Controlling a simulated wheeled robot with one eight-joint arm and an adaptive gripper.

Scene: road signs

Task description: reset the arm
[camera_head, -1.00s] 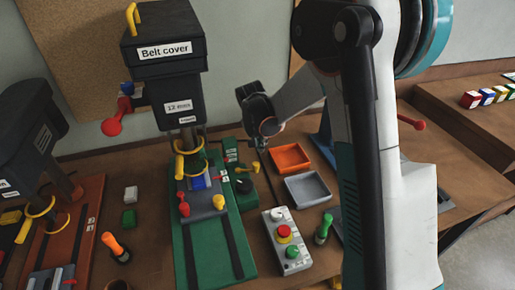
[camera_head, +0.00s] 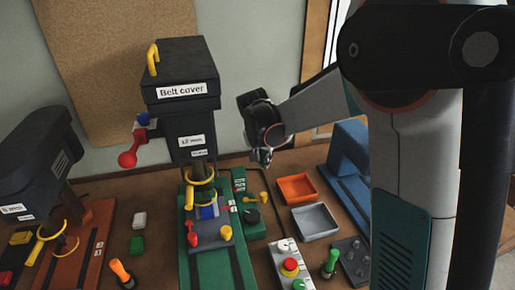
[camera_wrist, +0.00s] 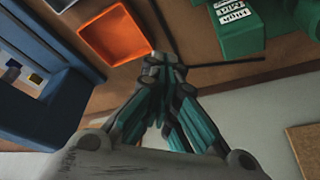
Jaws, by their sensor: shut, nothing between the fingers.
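My gripper (camera_head: 265,160) is shut and empty. In the head view it hangs in the air above the workbench, right of the drill press labelled "Belt cover" (camera_head: 182,90) and above and left of the orange tray (camera_head: 311,182). In the wrist view my gripper (camera_wrist: 165,68) has its teal-grey fingers together. The orange tray (camera_wrist: 112,38) lies beyond them to the upper left, and a green box with labels (camera_wrist: 235,32) is to the upper right.
A grey tray (camera_head: 332,233), a control box with a red button (camera_head: 290,267) and a green-handled tool (camera_head: 330,262) stand on the bench. A blue machine (camera_head: 350,150) stands behind my arm. A second press (camera_head: 30,165) is at left.

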